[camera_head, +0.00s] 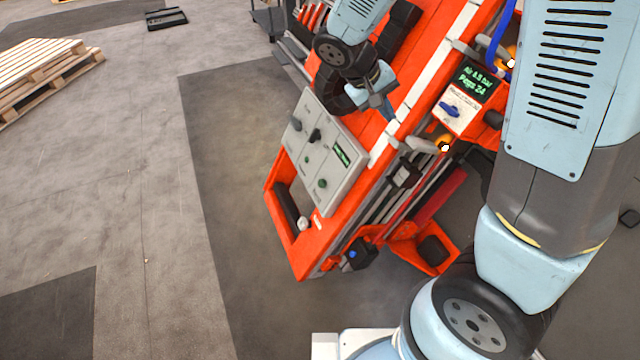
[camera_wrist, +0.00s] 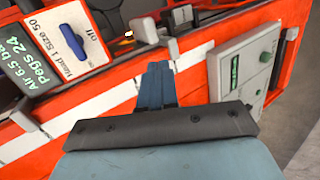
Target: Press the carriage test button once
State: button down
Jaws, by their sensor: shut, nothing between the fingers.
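The grey control panel (camera_head: 318,165) sits on the orange machine and carries black knobs, a small dark display with green text, and green buttons. One green button (camera_head: 322,183) is near its lower edge. In the wrist view the panel (camera_wrist: 245,65) is at the right, with a green button (camera_wrist: 264,57) facing out. Its labels are too small to read, so I cannot tell which button is the carriage test. My gripper (camera_head: 388,113) is above the machine, to the upper right of the panel and apart from it. In the wrist view its blue fingers (camera_wrist: 158,68) are together and empty.
A white plate with a blue switch (camera_head: 451,109) and a dark display (camera_head: 474,83) reading pressure and pegs is right of my gripper. An orange rail with a black handle (camera_head: 288,208) edges the panel. Wooden pallets (camera_head: 45,65) lie far left; floor between is clear.

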aim_at(322, 183)
jog(key=w+a+f+n+t, duration=0.1)
jog(key=a+f+n+t, duration=1.1)
jog(key=a+f, duration=1.3)
jog(key=shift+w+a+f+n+t, duration=0.2)
jog(key=shift+w+f+n+t, duration=0.15)
jog(key=shift+f+t, duration=0.65)
jog(key=shift+d+f, duration=0.1)
jog(key=shift+f, duration=0.15)
jog(key=w+d+f, duration=0.3)
jog(key=d+f, duration=0.1)
jog(key=d, duration=0.3)
jog(key=shift+w, duration=0.15)
dwell(1.0)
jog(key=shift+w+d+f, duration=0.1)
jog(key=shift+d+f, duration=0.05)
jog(key=shift+d, duration=0.15)
